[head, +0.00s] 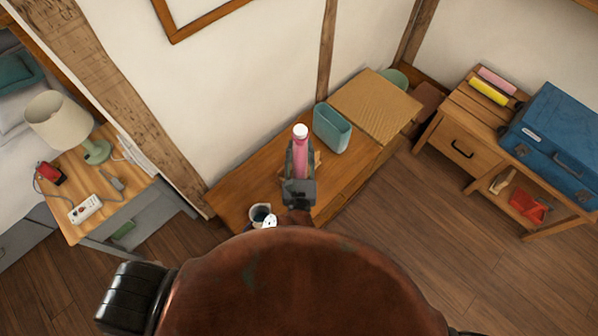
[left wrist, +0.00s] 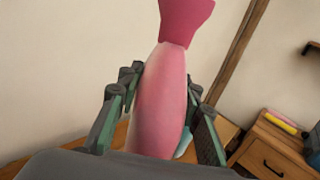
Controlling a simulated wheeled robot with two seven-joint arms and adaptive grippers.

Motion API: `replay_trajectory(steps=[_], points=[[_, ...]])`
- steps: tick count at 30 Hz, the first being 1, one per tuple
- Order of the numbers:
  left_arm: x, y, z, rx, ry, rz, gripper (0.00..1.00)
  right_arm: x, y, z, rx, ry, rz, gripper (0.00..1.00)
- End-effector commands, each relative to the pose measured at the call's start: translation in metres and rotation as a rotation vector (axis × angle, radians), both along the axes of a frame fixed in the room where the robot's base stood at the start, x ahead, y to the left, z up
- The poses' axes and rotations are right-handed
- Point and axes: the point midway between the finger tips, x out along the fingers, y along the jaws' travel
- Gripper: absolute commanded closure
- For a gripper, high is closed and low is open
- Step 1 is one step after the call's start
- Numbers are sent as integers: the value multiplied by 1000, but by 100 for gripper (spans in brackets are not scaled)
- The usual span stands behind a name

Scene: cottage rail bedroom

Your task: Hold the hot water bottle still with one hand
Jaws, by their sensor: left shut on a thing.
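The pink hot water bottle (head: 300,160) stands roughly upright over the wooden bench by the wall, with a white top. My left gripper (head: 299,176) is shut on it. In the left wrist view the pink bottle (left wrist: 162,100) fills the space between the two green-and-grey fingers of my left gripper (left wrist: 160,118), one on each side of its body. Its darker pink neck flares at the top. Its lower end is hidden by my gripper, so I cannot tell whether it rests on the bench. My right gripper is not in view.
On the wooden bench (head: 240,196) are a grey-white cup (head: 262,214), a teal container (head: 332,128) and a tan box (head: 375,105). A bedside table with a lamp (head: 60,122) is left. A side table at right holds a blue case (head: 558,140) and rolls.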

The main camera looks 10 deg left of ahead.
Motion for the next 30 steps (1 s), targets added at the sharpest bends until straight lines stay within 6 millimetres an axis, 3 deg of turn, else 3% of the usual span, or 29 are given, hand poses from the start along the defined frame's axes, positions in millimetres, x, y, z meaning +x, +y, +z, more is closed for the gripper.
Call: replay_trajectory(steps=[6, 19, 23, 30], points=[[0, -16, 1, 1, -3, 16, 100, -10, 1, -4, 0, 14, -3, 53], [5, -15, -1, 4, -3, 17, 100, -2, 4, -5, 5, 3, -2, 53], [22, -8, -9, 5, -4, 17, 100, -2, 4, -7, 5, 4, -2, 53], [71, 9, -32, 6, -4, 16, 100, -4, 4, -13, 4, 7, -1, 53]])
